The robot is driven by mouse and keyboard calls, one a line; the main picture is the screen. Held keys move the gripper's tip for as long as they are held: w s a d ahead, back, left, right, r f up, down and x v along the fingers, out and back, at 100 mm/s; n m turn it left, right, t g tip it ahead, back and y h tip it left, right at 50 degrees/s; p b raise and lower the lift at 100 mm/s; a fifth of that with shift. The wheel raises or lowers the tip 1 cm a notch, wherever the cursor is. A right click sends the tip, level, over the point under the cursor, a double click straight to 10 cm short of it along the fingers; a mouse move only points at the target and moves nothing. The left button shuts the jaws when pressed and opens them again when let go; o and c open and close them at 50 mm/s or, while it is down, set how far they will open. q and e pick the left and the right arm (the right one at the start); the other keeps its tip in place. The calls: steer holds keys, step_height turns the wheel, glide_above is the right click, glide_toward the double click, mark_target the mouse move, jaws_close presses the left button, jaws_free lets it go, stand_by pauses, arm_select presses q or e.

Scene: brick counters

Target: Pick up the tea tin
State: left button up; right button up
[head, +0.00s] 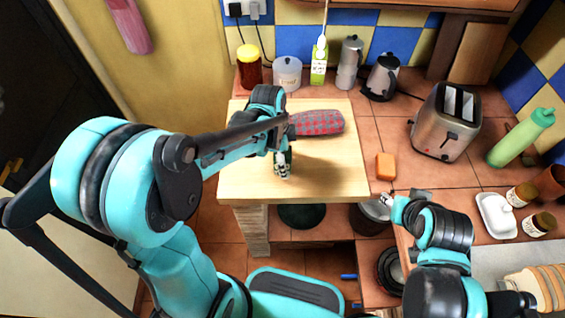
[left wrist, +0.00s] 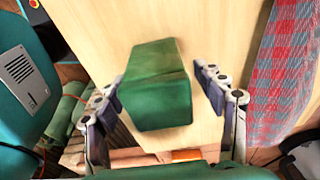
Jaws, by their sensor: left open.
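The tea tin, a dark green box (left wrist: 158,88), stands on the pale wooden board in the left wrist view. My left gripper (left wrist: 160,90) is open, with one finger on each side of the tin and a small gap visible on both sides. In the head view my left gripper (head: 282,167) points down over the wooden board (head: 335,180) and, with the arm, hides most of the tin. My right gripper (head: 388,199) is at the counter edge, right of the board; its fingers are too small to read.
A red-and-blue checked cloth item (head: 318,122) lies close beside the left gripper and also shows in the left wrist view (left wrist: 285,70). An orange block (head: 385,167), a toaster (head: 446,122) and a green bottle (head: 521,138) are to the right. Jars and kettles line the back.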

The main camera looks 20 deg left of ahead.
arm_select(q)
steer(key=c, duration=1.3)
steer(key=shift+r, duration=0.15)
